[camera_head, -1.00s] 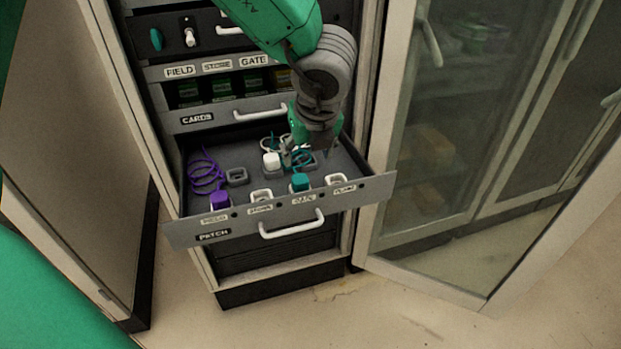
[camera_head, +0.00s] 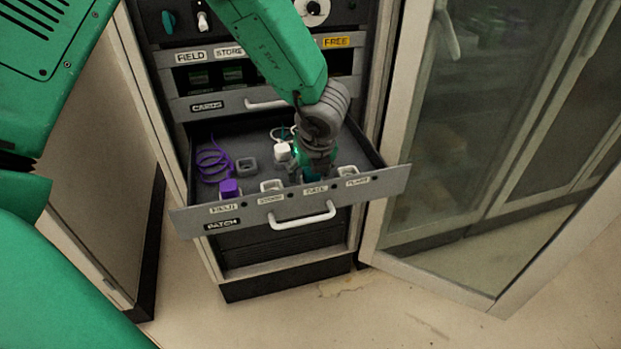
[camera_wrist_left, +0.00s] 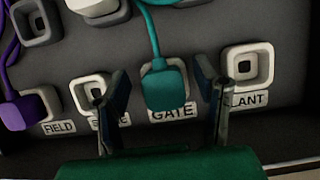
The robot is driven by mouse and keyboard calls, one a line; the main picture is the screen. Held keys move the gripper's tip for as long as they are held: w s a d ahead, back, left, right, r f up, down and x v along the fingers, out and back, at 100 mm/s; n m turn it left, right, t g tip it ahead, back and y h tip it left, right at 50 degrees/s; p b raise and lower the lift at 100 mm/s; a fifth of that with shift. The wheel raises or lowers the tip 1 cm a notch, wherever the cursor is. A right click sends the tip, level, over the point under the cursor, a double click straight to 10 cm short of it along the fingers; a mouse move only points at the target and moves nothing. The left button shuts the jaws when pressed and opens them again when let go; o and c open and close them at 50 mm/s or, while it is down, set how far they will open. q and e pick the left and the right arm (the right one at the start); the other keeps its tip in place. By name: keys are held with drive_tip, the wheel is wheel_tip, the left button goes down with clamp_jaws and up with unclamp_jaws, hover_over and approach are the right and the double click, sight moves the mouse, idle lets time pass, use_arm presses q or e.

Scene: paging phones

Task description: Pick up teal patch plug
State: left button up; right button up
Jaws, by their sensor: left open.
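The teal patch plug (camera_wrist_left: 165,86) sits at the socket labelled GATE in the open PATCH drawer (camera_head: 290,205), its teal cord running up and away in the left wrist view. My left gripper (camera_wrist_left: 161,84) is open, with one finger on each side of the plug. Gaps show between the plug and both fingers. In the head view my left gripper (camera_head: 312,176) is over the drawer's front row and mostly hides the plug. My right gripper is not in view.
A purple plug (camera_head: 229,188) with a coiled cord is at the FIELD socket. The STORE socket (camera_wrist_left: 92,92) and PLANT socket (camera_wrist_left: 249,66) are empty. A white plug (camera_head: 282,151) is further back. A glass cabinet door (camera_head: 480,150) stands open at the right.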

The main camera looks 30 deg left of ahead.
use_arm(q)
drive_tip(key=shift+s+d+r, duration=0.1)
drive_tip(key=shift+d+r, duration=0.05)
drive_tip(key=shift+d, duration=0.1)
drive_tip(key=c, duration=0.9)
drive_tip(key=shift+d+r, duration=0.1)
drive_tip(key=shift+d, duration=0.2)
drive_tip(key=c, duration=0.3)
